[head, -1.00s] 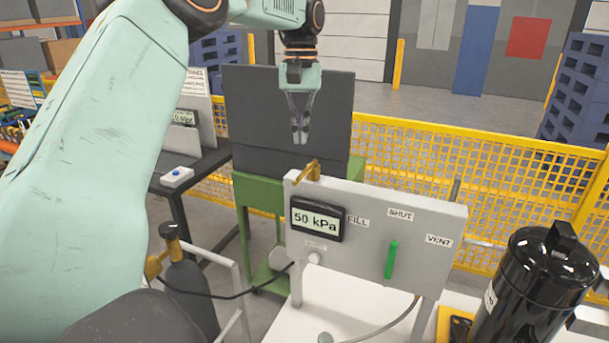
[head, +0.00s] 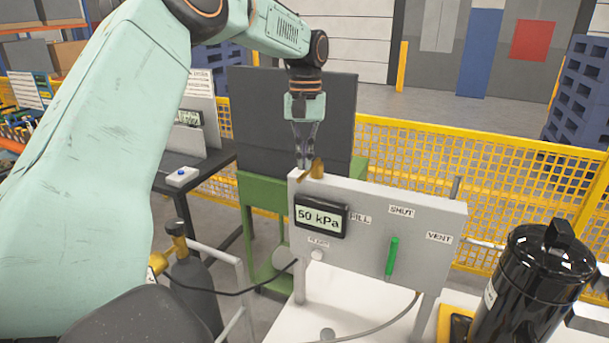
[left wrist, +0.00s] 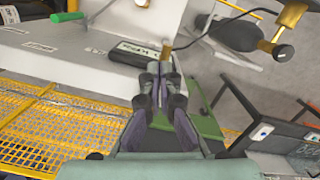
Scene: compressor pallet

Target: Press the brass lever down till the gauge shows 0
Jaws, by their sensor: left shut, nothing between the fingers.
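The brass lever (head: 318,169) sits on the top edge of the grey panel (head: 370,235), near its left end. It also shows in the left wrist view (left wrist: 166,50). The gauge (head: 319,217) on the panel reads 50 kPa. My left gripper (head: 304,164) is shut and empty, pointing down right at the lever. In the left wrist view its fingertips (left wrist: 163,76) are close to the lever; I cannot tell whether they touch it. My right gripper is not in view.
A green handle (head: 392,257) is on the panel below the labels FILL, SHUT and VENT. A black canister (head: 535,285) stands at the right. A dark board (head: 290,120) on a green cart is behind the lever. A yellow mesh fence (head: 480,185) runs behind.

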